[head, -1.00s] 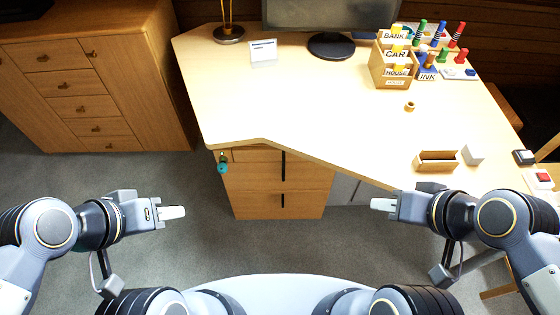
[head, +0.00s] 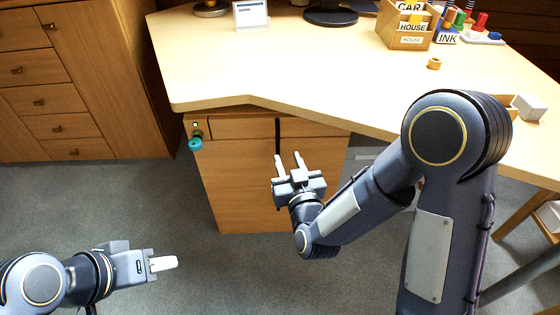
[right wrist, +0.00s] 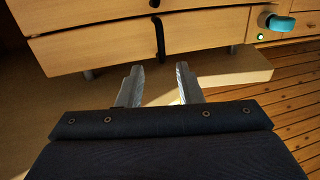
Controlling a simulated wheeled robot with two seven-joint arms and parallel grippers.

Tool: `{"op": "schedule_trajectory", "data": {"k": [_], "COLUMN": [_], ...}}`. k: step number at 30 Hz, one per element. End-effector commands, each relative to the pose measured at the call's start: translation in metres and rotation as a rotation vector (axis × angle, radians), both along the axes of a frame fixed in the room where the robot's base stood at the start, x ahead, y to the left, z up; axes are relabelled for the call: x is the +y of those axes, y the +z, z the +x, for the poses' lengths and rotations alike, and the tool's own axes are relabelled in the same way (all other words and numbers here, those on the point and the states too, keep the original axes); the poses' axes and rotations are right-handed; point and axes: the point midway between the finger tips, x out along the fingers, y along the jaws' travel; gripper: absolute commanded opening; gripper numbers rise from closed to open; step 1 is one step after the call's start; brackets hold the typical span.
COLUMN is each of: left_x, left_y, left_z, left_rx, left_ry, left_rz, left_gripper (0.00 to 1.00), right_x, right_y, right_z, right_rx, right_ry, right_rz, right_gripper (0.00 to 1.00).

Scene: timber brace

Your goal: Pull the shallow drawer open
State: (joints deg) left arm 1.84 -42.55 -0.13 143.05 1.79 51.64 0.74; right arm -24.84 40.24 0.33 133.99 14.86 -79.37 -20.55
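The shallow drawer (head: 243,128) is the narrow wooden front just below the desk top in the head view. It looks shut, level with the fronts around it. A dark upright handle (head: 277,131) is on it; a dark handle (right wrist: 158,38) also shows ahead of the fingers in the right wrist view. My right gripper (head: 288,161) is open and empty, in front of the drawer unit and below the handle in the picture. Its two fingers (right wrist: 160,84) point toward the fronts, apart from the handle. My left gripper (head: 163,263) is low on the left, away from the unit; its finger gap is unclear.
A teal key tag (head: 195,144) hangs at the unit's left edge, near a small green light. The desk top (head: 330,70) overhangs the drawers. A wooden cabinet (head: 60,90) stands left. Grey floor (head: 150,200) is clear between cabinet and unit.

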Motion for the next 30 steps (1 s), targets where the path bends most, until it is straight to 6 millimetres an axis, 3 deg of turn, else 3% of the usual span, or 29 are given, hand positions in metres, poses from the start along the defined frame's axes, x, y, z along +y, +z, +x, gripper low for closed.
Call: {"op": "schedule_trajectory", "data": {"k": [5, 18, 29, 30], "left_x": [0.000, 0.000, 0.000, 0.000], "left_y": [-0.005, -0.013, -0.014, -0.014], "left_z": [0.000, 0.000, 0.000, 0.000], "left_rx": [-0.001, -0.001, 0.000, 0.000], "left_ry": [0.000, 0.000, 0.000, 0.000], "left_rz": [0.000, 0.000, 0.000, 0.000], "left_gripper": [0.36, 0.36, 0.36, 0.36], "right_x": [0.005, 0.016, 0.017, 0.017], "right_y": [-0.005, -0.005, -0.004, -0.004], "right_z": [0.009, 0.070, 0.076, 0.076], "right_rx": [-0.027, -0.025, -0.024, -0.024], "right_ry": [-0.007, -0.007, -0.005, -0.005], "right_rz": [-0.006, -0.004, -0.006, -0.006], "right_gripper": [0.33, 0.33, 0.33, 0.27]}}
